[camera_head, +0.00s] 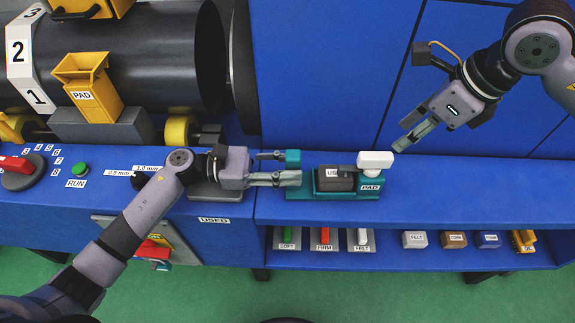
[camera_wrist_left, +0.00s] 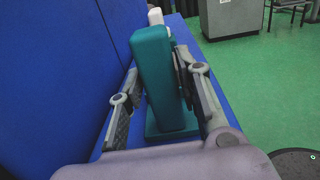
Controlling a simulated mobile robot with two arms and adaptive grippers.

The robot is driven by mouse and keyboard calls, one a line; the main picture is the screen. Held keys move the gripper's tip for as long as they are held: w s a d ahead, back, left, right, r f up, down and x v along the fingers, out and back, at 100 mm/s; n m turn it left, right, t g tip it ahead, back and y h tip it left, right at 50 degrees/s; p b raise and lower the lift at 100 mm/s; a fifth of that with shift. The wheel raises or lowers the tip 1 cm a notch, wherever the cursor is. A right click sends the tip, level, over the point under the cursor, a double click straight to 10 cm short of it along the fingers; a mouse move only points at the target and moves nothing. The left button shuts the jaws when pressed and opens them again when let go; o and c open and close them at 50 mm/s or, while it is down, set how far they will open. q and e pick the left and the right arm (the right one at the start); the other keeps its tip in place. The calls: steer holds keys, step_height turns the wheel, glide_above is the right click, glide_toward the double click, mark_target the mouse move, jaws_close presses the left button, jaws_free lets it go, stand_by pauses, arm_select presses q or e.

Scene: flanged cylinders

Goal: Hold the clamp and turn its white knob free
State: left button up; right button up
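The teal clamp (camera_head: 300,192) sits on the blue ledge. A dark block labelled "US" (camera_head: 333,178) lies in it, and a "PAD" label shows at its right end. The white knob (camera_head: 375,160) is at the clamp's right end; its tip also shows in the left wrist view (camera_wrist_left: 155,16). My left gripper (camera_head: 281,167) is open, its fingers on either side of the clamp's teal upright (camera_wrist_left: 160,85). A gap shows on the left finger's side; contact on the right is unclear. My right gripper (camera_head: 400,136) looks open and empty, right of and above the knob, apart from it.
A lower shelf holds SOFT, FIRM and FELT tools (camera_head: 325,238) and several small labelled blocks (camera_head: 453,240). A yellow PAD holder (camera_head: 88,85) and large dark cylinder (camera_head: 150,50) are at the left. The ledge right of the clamp is clear (camera_head: 480,185).

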arm_select(q)
jaws_close()
stand_by(0.9)
